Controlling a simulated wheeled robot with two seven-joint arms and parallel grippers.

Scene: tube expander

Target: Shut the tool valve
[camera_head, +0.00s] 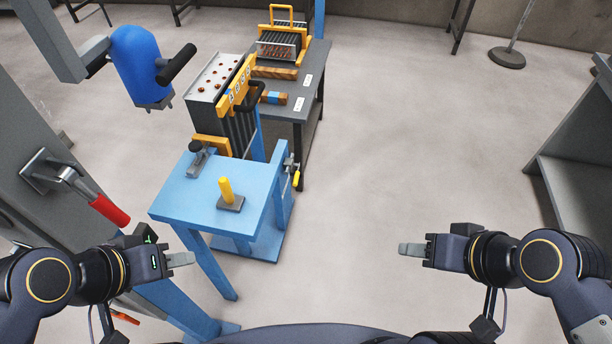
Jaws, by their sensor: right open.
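A lever with a red handle (108,210) is fixed to the grey panel at the left, its handle slanting down and right. A smaller yellow-handled fitting (296,178) is on the right side of the blue stand. I cannot tell for sure which of them is the tool valve. A blue tool (138,62) with black grips hangs at the upper left. My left gripper (182,259) is below and right of the red handle, apart from it; its jaws show edge-on. My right gripper (411,249) is open over bare floor, touching nothing.
The blue stand (178,200) carries an upright yellow peg (226,190). Behind it are a tube block (205,100) and a dark table (318,60) with a yellow rack. A grey shelf (570,170) stands at the right. The middle floor is clear.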

